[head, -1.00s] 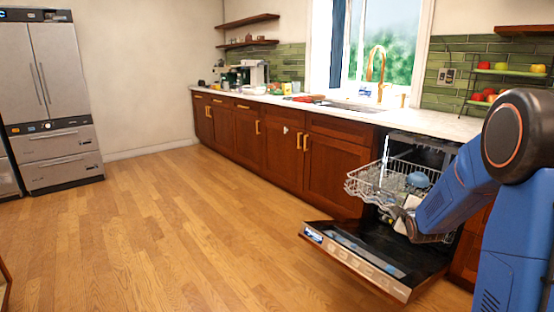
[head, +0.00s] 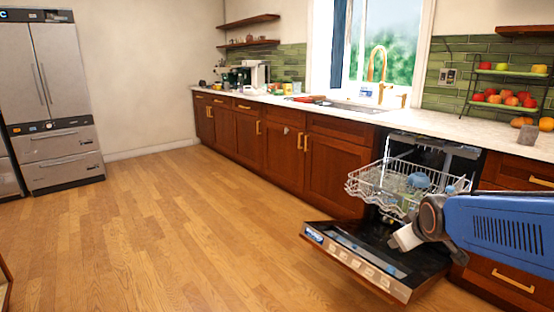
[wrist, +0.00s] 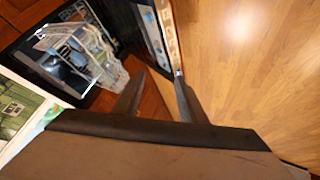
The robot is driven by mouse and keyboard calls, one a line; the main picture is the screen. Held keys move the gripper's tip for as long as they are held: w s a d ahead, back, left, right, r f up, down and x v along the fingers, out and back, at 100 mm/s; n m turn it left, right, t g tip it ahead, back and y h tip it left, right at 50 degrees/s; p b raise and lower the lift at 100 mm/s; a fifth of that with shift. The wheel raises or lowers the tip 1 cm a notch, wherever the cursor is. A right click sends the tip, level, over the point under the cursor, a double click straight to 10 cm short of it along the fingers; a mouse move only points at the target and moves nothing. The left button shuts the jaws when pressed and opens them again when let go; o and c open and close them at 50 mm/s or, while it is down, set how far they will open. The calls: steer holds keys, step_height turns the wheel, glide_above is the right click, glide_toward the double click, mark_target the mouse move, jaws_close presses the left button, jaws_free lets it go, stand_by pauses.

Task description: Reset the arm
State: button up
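My gripper (head: 397,241) is in front of the dishwasher in the head view, over the open dishwasher door (head: 350,257). My blue arm reaches in from the right edge. In the wrist view my gripper's (wrist: 160,78) two grey fingers stand apart, with nothing seen between them. The dishwasher rack (head: 372,190) is pulled out and holds a blue bowl (head: 418,180) and other dishes. The rack also shows in the wrist view (wrist: 97,50), left of the fingers. My wrist and arm hide part of the dishwasher's lower right.
The counter (head: 430,121) runs along the wall above wooden cabinets (head: 335,170). Fruit (head: 493,99) sits on a tiered stand at the right. A fridge (head: 55,90) stands at far left. The wooden floor (head: 190,220) is clear.

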steer(key=s+a+f+m+g, duration=0.1)
steer(key=s+a+m+g, duration=0.1)
steer(key=s, duration=0.9)
steer(key=s+a+f+m+g+y, duration=0.1)
steer(key=s+a+m+g, duration=0.1)
steer(key=s, duration=1)
steer(key=shift+s+a+m, duration=0.25)
steer(key=shift+a+m, duration=0.05)
steer(key=shift+a, duration=0.45)
steer(key=shift+f, duration=0.1)
